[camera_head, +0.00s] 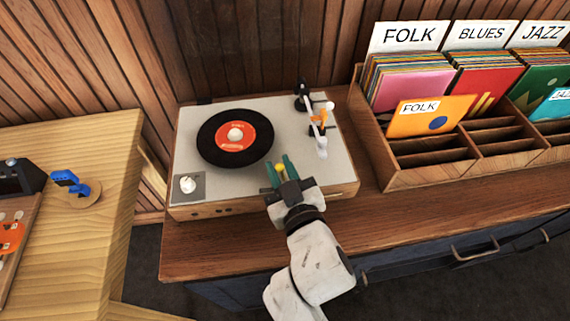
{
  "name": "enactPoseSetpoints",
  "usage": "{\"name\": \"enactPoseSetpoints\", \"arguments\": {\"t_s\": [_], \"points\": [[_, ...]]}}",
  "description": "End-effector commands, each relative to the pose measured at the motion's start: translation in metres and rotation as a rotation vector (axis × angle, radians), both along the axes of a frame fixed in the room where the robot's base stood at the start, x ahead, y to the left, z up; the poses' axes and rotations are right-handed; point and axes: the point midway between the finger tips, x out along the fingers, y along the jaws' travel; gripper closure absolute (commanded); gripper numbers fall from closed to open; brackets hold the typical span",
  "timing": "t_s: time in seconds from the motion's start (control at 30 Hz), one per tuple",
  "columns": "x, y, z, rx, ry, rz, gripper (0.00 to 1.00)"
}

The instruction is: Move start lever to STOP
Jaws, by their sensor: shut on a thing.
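The turntable (225,118) sits on a wooden cabinet, with a grey top and a black record (235,138) with an orange label. My gripper (279,171) has green fingers and reaches in from the front, just right of the record's front edge. Its fingers are shut on a small yellow piece (281,168), which looks like the start lever's tip. The fingers hide the rest of the lever, and no START or STOP marking can be read. A white knob (187,184) is at the turntable's front left corner.
The tonearm (318,127), with white and orange parts, stands right of the record, close to my gripper. A wooden record crate (400,178) with labelled sleeves is at the right. A separate light wooden table (85,150) is at the left.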

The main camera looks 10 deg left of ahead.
Motion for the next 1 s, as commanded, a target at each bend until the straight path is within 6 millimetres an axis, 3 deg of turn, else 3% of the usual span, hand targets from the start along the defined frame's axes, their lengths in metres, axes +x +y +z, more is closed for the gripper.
{"name": "enactPoseSetpoints", "arguments": {"t_s": [0.4, 0.9, 0.93, 1.0], "points": [[-0.0025, 0.0075, -0.0013, -0.171, -0.050, 0.004, 1.00], [-0.0029, 0.0086, -0.0022, -0.190, -0.055, 0.006, 1.00], [-0.0030, 0.0087, -0.0022, -0.190, -0.055, 0.006, 0.75], [-0.0029, 0.0085, -0.0021, -0.190, -0.055, 0.005, 0.69]]}}
